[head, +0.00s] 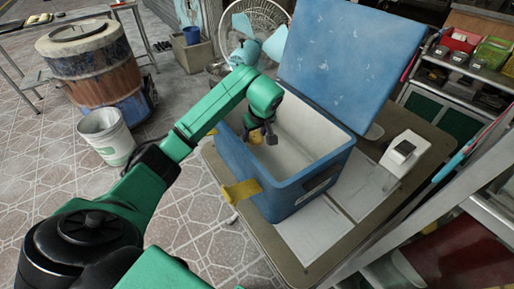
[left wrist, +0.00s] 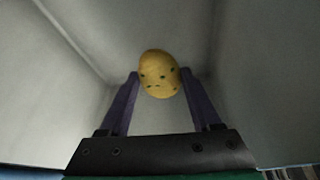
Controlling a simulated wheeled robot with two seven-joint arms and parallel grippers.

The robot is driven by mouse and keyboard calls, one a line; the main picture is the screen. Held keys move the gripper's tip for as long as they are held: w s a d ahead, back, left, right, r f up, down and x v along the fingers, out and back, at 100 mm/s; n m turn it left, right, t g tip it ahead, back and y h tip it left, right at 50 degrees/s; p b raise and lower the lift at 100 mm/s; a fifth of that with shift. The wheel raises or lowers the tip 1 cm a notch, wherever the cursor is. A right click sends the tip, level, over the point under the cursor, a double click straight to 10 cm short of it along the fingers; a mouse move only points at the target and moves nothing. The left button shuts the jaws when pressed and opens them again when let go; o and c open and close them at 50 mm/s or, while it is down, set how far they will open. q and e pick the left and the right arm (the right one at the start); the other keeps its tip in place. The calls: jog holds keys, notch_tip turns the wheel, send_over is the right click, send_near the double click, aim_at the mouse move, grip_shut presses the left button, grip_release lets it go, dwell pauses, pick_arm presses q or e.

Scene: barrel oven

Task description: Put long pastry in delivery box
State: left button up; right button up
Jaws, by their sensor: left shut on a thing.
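The delivery box (head: 308,190) is a blue cooler with a pale inside and its blue lid (head: 350,62) standing open, on a table in the head view. My left gripper (head: 266,137) reaches down inside the box, near its left end. The pastry (left wrist: 158,74) is yellow-brown with dark specks. In the left wrist view it sits between the fingertips of my left gripper (left wrist: 160,92), which is shut on it. It also shows small in the head view (head: 256,138). Only its end shows to the wrist camera, so its length is hidden. My right gripper is not in view.
The table (head: 322,226) has a card reader (head: 405,153) on it to the right of the box. A yellow flap (head: 241,191) sticks out at the box's front left. A barrel oven (head: 92,65), a white bucket (head: 106,135) and a fan (head: 258,22) stand on the floor.

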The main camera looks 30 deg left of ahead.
aim_at(254, 152)
pick_arm(q)
notch_tip(254, 152, down, 6)
jog(key=shift+f, duration=0.35)
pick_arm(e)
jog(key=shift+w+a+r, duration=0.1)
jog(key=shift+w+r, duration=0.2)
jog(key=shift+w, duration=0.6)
pick_arm(q)
jog(key=o, duration=1.4)
jog(key=shift+c, duration=0.2)
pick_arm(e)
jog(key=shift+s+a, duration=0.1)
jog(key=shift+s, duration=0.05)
pick_arm(q)
jog(key=shift+r, duration=0.25)
jog(key=v, duration=1.1)
jog(key=shift+r, duration=0.3)
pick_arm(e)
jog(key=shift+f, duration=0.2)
